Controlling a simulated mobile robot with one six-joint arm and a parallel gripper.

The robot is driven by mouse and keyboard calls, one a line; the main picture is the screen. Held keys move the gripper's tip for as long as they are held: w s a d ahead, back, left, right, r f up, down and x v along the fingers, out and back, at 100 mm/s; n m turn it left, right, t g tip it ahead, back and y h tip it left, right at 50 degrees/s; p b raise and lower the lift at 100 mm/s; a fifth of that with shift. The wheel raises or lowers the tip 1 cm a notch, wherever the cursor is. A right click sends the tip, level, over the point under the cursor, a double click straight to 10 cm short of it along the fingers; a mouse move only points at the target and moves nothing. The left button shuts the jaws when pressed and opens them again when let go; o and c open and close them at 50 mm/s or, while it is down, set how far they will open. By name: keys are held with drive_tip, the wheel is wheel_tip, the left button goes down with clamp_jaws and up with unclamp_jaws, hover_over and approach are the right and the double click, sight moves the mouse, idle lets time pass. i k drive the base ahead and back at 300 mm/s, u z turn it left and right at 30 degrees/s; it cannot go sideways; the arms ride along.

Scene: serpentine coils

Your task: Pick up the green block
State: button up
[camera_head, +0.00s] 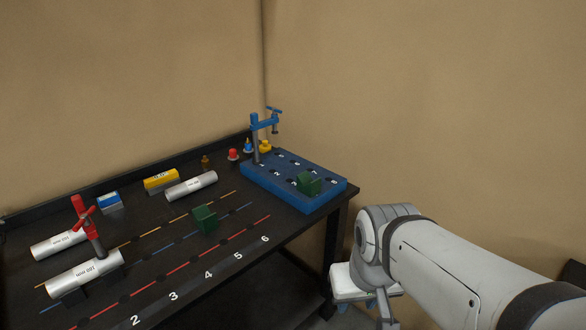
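Two green blocks show in the head view. One green block (205,219) lies on the black table near the middle, among the coloured lines. The other green block (310,183) sits on the blue board (322,204) at the table's right end. My arm comes in from the lower right and stays to the right of the table, apart from both blocks. Its end bends down near the lower edge, and no fingertips can be made out there. Neither block is touched by my arm.
A blue clamp (256,138) stands on the board's back edge. A red clamp (90,228) stands by two silver cylinders at left; a third silver cylinder (191,187) lies behind the middle block. Yellow (161,180) and blue-white (110,202) boxes stand at the back. The front numbered strip is clear.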

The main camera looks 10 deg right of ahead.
sight(305, 184)
drive_tip(key=z, duration=0.65)
drive_tip(key=i, duration=1.5)
drive_tip(key=u, duration=0.25)
